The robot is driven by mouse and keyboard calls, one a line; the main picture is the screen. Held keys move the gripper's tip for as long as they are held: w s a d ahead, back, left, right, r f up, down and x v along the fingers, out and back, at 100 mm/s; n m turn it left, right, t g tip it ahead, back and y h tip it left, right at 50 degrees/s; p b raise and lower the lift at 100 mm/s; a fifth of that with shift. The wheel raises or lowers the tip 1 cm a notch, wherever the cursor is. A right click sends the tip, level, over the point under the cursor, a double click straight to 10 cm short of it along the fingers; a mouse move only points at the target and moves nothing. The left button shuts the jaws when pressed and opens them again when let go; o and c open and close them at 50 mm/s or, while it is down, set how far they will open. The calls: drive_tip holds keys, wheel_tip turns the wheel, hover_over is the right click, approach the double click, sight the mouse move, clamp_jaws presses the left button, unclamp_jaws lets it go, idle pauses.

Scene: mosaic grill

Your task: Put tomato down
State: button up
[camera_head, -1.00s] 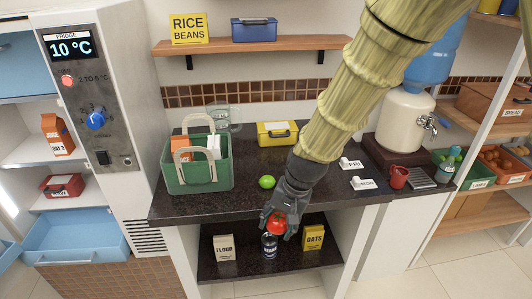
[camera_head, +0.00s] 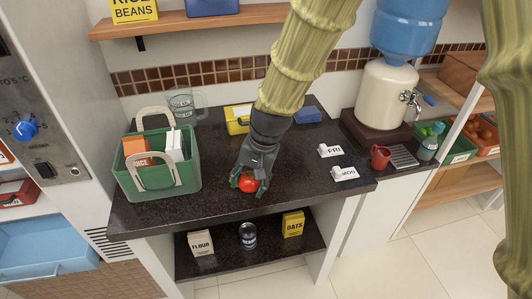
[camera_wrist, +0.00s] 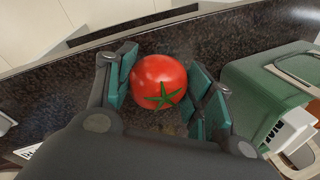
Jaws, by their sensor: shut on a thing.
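A red tomato (camera_head: 249,184) with a green stem is held between the fingers of my gripper (camera_head: 247,182). In the wrist view the tomato (camera_wrist: 158,82) sits between the two teal finger pads of my gripper (camera_wrist: 160,88). My gripper is over the front part of the dark speckled counter (camera_head: 300,165), low and close to its surface. I cannot tell whether the tomato touches the counter. The green object seen beside it earlier is mostly hidden behind my gripper.
A green basket (camera_head: 188,178) with a juice carton (camera_head: 136,148) stands left of my gripper. A yellow box (camera_head: 236,119) is behind. FRI (camera_head: 330,150) and MON (camera_head: 344,173) tags, a red mug (camera_head: 380,157) and a water dispenser (camera_head: 386,95) are right. Below are flour, beans and oats.

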drive_tip(key=p, duration=0.3)
hover_over(280, 175)
drive_tip(key=shift+d+f, duration=0.45)
drive_tip(key=shift+f, duration=0.25)
drive_tip(key=shift+s+f+p, duration=0.1)
drive_tip(key=shift+f+p, duration=0.85)
drive_tip(key=shift+f, duration=0.75)
drive_tip(key=shift+f, duration=0.15)
drive_tip(key=o, duration=1.1)
drive_tip(key=shift+c, duration=0.2)
drive_tip(key=b+v, duration=0.3)
drive_tip(key=v, duration=0.9)
